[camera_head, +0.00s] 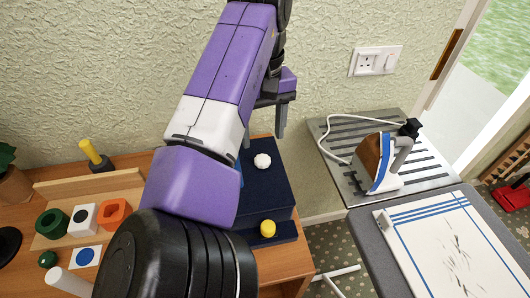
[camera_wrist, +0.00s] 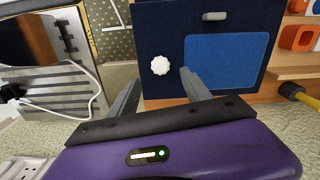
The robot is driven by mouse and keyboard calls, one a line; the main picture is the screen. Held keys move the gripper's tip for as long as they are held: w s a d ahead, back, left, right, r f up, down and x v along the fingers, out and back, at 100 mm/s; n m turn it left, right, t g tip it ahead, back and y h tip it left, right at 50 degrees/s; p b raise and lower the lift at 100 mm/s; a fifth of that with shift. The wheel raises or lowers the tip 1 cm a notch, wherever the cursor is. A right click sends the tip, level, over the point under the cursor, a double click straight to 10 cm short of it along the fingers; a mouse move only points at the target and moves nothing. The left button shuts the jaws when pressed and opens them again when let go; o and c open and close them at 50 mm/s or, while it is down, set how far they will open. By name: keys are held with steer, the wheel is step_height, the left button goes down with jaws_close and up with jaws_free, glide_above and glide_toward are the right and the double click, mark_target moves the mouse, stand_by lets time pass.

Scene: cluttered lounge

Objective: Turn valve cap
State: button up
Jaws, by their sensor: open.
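A white, scalloped round cap (camera_head: 262,160) sits on the top of a dark navy box (camera_head: 272,187) on the wooden table. In the wrist view the white cap (camera_wrist: 160,65) lies between and just beyond the fingertips of my gripper (camera_wrist: 158,78), on the navy face. My gripper (camera_head: 265,134) is open and empty, above the back of the box and apart from the cap. My arm hides the left part of the box in the head view. A blue panel (camera_wrist: 222,62) shows beside the cap in the wrist view.
A yellow knob (camera_head: 267,228) stands on a ledge at the box's front. Colored blocks (camera_head: 83,218) and a yellow-handled tool (camera_head: 93,154) are at left. An iron (camera_head: 378,165) with a white cord rests on a slatted board at right.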

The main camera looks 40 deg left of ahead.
mark_target(263, 159)
step_height(263, 159, down, 7)
steer(key=shift+r, duration=0.1)
steer(key=shift+c, duration=0.3)
jaws_close()
steer(key=shift+r+p, duration=0.1)
steer(key=shift+p, duration=0.4)
